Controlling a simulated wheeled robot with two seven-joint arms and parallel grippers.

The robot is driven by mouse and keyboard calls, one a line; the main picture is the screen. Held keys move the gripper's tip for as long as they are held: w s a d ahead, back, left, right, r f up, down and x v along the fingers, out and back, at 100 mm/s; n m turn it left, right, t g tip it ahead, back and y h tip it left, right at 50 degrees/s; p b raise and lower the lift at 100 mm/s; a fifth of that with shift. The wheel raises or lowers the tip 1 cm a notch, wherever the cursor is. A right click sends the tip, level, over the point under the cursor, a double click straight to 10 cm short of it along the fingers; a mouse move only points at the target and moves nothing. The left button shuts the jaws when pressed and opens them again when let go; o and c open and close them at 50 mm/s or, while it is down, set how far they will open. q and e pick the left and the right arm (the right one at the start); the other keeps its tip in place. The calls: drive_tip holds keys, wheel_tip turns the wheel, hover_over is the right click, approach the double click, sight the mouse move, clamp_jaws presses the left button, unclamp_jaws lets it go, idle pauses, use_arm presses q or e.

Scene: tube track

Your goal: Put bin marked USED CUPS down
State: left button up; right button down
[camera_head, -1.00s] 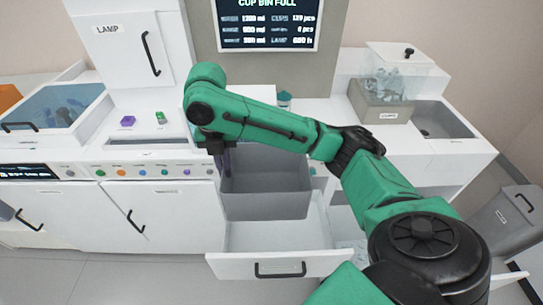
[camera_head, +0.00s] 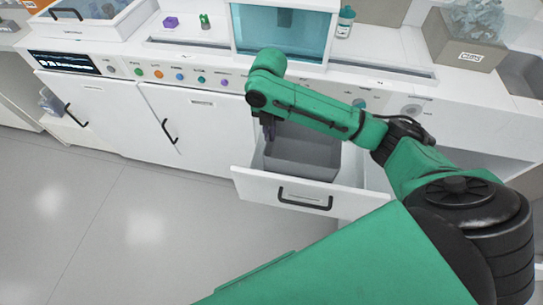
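A grey open-topped bin (camera_head: 302,157) sits low inside the pulled-out white drawer (camera_head: 254,184) under the counter. No marking can be read on the bin. My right gripper (camera_head: 268,130) points down at the bin's left rim and appears shut on it; its fingertips are partly hidden. My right forearm passes above the back of the bin. I cannot tell whether the bin's base touches the drawer floor. My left gripper is not in view.
The white counter (camera_head: 185,33) has colored buttons along its front and a teal-glass chamber (camera_head: 283,35) above the drawer. A grey labelled box with clear cups (camera_head: 470,50) stands at the right. The floor (camera_head: 110,210) at left is clear.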

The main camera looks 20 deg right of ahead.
sight(270, 155)
wheel_tip(270, 155, down, 14)
drive_tip(key=shift+r+b, duration=0.1)
drive_tip(key=shift+b, duration=0.3)
drive_tip(key=c, duration=1)
unclamp_jaws()
drive_tip(key=shift+c, duration=0.2)
wheel_tip(270, 155, up, 12)
drive_tip(key=shift+r+p, duration=0.1)
drive_tip(key=shift+p, duration=0.35)
